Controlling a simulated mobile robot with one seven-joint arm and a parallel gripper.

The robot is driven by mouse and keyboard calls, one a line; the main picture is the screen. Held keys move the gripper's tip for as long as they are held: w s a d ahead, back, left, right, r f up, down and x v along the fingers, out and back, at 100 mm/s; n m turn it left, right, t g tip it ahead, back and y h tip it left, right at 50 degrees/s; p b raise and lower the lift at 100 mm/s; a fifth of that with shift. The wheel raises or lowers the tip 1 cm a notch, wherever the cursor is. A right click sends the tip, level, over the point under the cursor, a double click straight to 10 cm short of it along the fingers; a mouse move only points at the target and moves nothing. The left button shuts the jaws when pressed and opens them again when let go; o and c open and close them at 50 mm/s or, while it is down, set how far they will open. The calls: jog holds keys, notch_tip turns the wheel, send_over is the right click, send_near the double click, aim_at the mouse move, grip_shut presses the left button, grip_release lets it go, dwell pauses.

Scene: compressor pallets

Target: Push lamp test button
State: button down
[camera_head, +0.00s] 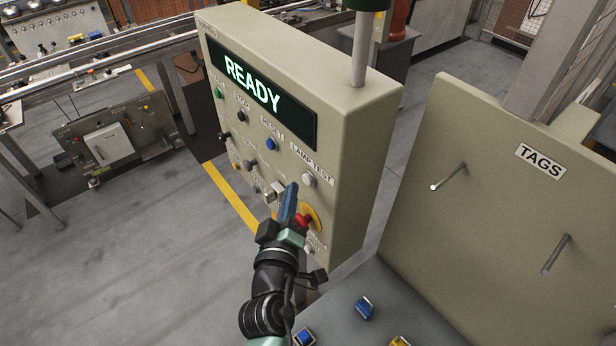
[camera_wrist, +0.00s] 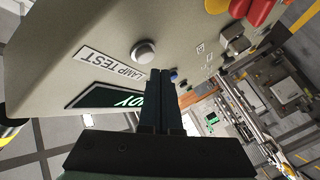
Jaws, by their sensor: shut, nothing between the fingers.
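The lamp test button (camera_head: 309,180) is a round white-grey button under the "LAMP TEST" label on the beige control panel (camera_head: 361,130). In the wrist view the button (camera_wrist: 144,52) shows just above and left of my fingertips. My gripper (camera_head: 292,187) is shut with nothing in it, in front of the panel and a little left of and below the button in the head view. The fingers (camera_wrist: 160,73) look apart from the button. The exact gap to the panel cannot be told.
A red emergency stop (camera_head: 304,221) on a yellow ring sits just below my gripper, partly hidden. A blue reset button (camera_head: 271,144) is to the left. The display (camera_head: 258,95) reads "READY". A tags board (camera_head: 475,230) with pegs stands at the right.

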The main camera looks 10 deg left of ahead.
dwell(0.5)
jog(key=shift+w+d, duration=0.3)
jog(key=shift+w, duration=0.05)
jog(key=shift+w+d+p, duration=0.35)
jog(key=shift+w+p, duration=0.05)
jog(key=shift+p, duration=0.1)
dwell(0.6)
jog(key=shift+s+a+b, duration=0.65)
jog(key=shift+s+b, duration=0.05)
jog(key=shift+s, duration=0.05)
